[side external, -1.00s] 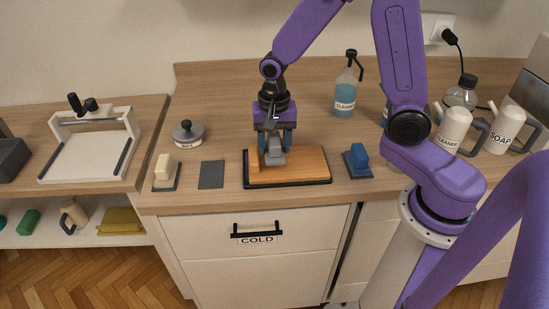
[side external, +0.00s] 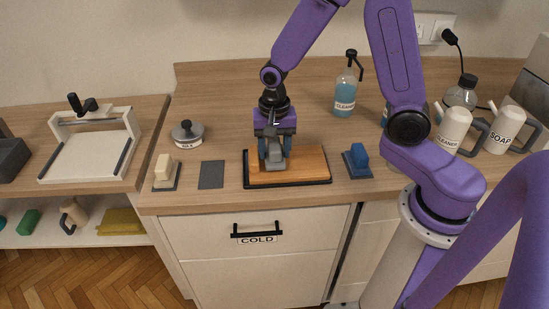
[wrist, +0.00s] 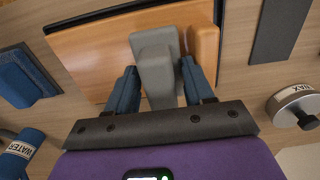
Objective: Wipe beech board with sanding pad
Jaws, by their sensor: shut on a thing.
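The beech board (side external: 305,164) lies flat in a black-edged tray (side external: 300,184) on the counter; it also fills the upper middle of the wrist view (wrist: 95,55). A grey sanding pad (wrist: 155,45) with a raised grip is between the fingers of my gripper (wrist: 155,88), which is shut on it. In the side external view my gripper (side external: 275,150) points down over the left half of the board, with the pad (side external: 271,171) below it at the board's surface. Whether the whole underside touches cannot be seen.
A blue-handled block (side external: 358,158) stands right of the tray. A dark sheet (side external: 211,174), a cream-handled block (side external: 164,170) and a wax tin (side external: 187,134) are on the left. A cleaner spray bottle (side external: 345,92) stands behind. Counter between these is clear.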

